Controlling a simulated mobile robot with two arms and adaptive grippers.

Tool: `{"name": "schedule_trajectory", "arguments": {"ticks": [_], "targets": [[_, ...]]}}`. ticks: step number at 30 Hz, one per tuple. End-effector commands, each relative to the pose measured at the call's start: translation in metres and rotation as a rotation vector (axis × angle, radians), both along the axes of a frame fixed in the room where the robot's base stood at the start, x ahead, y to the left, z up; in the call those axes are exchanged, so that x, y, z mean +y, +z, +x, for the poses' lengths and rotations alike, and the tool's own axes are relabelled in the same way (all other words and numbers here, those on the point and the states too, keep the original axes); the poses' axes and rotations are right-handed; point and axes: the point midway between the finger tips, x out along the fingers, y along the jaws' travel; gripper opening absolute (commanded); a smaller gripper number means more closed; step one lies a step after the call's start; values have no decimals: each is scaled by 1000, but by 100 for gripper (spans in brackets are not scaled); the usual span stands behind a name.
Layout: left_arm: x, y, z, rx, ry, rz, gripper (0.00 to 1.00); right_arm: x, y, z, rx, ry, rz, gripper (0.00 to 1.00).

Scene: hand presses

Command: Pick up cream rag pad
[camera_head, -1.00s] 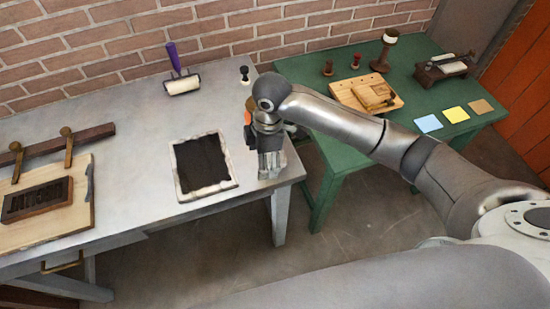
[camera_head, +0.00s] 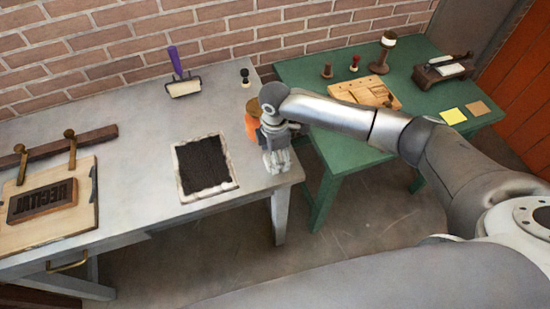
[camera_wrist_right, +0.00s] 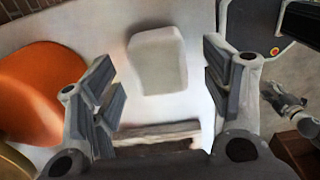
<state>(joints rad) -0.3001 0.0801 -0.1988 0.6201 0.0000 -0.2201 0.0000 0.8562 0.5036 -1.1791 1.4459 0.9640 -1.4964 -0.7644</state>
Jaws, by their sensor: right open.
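The cream rag pad (camera_wrist_right: 157,60) shows in the right wrist view as a pale, rounded block lying on the light grey table. It sits between the spread fingers of my right gripper (camera_wrist_right: 158,75), which is open and holds nothing. In the head view, my right gripper (camera_head: 278,163) points down over the right end of the grey table and hides the pad. Whether the fingers touch the pad cannot be told. My left gripper is not in view.
An orange object (camera_head: 252,122) stands close beside the right gripper and also shows in the right wrist view (camera_wrist_right: 38,85). A black slab with a pale rim (camera_head: 181,182) lies to the left. The green table (camera_head: 310,70) stands beyond my right arm.

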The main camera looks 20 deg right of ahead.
Motion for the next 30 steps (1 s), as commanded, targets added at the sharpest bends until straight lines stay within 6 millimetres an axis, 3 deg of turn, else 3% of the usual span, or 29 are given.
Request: {"name": "schedule_trajectory", "arguments": {"ticks": [6,14,25,30], "targets": [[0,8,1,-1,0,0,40,0,-23,0,0,0,-1,71],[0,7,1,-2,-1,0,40,0,-26,0,-1,1,0,70],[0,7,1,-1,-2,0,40,0,-25,0,-1,0,0,23],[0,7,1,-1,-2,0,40,0,-25,0,-1,0,0,22]]}}
